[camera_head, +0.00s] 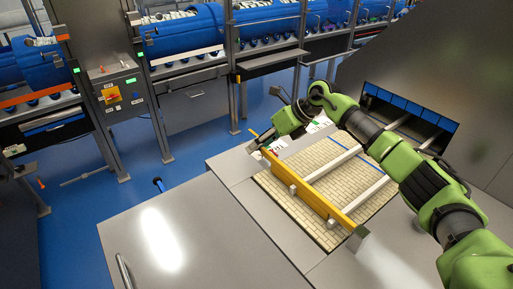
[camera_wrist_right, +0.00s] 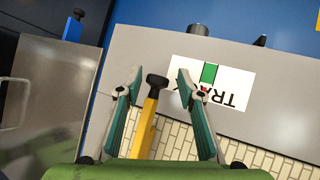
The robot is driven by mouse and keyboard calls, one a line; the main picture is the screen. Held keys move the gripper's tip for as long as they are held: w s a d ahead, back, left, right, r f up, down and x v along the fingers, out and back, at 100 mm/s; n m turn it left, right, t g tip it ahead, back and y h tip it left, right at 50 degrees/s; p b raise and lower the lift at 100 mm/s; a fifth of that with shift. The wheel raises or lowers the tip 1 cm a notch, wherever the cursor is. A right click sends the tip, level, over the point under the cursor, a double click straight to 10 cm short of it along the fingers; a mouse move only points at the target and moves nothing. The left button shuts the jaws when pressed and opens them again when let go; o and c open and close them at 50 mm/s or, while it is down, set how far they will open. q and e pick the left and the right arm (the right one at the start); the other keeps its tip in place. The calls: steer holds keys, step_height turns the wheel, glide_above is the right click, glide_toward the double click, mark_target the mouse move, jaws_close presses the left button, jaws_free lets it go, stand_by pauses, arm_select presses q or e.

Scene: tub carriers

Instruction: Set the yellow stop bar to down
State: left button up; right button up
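The yellow stop bar (camera_head: 313,197) stretches diagonally over the tan brick-patterned belt (camera_head: 328,158) in the head view, from a grey block near the front to my right gripper at the back. In the right wrist view its yellow shaft (camera_wrist_right: 146,128) ends in a dark knob. My right gripper (camera_head: 261,142) is at the far end of the bar. In the wrist view its two teal fingers (camera_wrist_right: 158,78) are open, one on each side of the bar, with gaps visible on both sides. I cannot tell whether the bar is fully up or down. My left gripper is not in view.
A white label (camera_wrist_right: 212,84) with a green mark lies on the grey frame beside the belt. Light rails (camera_head: 365,195) cross the belt. A blue-lined opening (camera_head: 412,108) is at its far right. A grey cabinet top (camera_head: 165,232) at left is clear.

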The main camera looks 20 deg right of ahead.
steer(key=v, duration=1)
steer(key=shift+d+f, duration=0.15)
